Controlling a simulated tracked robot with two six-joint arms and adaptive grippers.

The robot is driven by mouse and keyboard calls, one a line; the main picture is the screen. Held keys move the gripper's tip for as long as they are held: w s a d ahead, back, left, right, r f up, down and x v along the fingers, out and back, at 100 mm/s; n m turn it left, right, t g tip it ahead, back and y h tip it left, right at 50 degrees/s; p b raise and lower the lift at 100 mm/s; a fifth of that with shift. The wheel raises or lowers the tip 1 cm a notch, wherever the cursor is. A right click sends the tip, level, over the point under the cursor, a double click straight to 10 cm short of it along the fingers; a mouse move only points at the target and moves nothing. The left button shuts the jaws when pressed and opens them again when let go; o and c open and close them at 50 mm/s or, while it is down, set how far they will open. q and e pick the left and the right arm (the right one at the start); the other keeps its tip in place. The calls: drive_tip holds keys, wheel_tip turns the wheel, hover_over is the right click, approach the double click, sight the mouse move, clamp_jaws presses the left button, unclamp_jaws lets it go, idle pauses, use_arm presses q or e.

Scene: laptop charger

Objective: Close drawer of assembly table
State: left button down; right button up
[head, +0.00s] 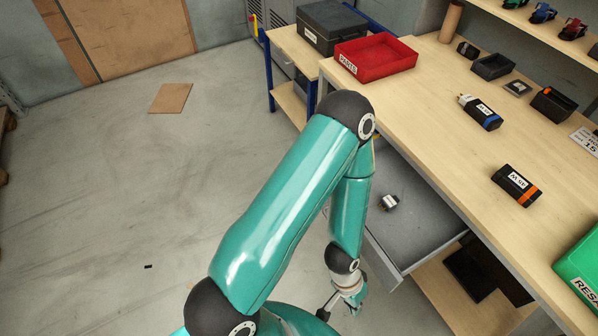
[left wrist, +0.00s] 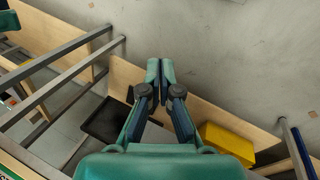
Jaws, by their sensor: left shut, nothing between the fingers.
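The assembly table (head: 445,110) has a wooden top and fills the right of the head view. Its grey drawer (head: 415,225) is pulled open below the top, towards the left. A small white and dark object (head: 389,202) lies in the drawer. My left gripper (head: 354,302) is just left of the drawer's near front corner; whether it touches the drawer I cannot tell. My left arm hides part of the drawer's front. In the left wrist view, the left gripper (left wrist: 160,68) has its fingers together with nothing between them. My right gripper is not in view.
On the tabletop are a red parts bin (head: 376,58), battery packs (head: 516,185) and a green bin (head: 580,270). The left wrist view shows a lower shelf with a black tray (left wrist: 105,118) and a yellow box (left wrist: 228,142). The floor left of the table is mostly clear.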

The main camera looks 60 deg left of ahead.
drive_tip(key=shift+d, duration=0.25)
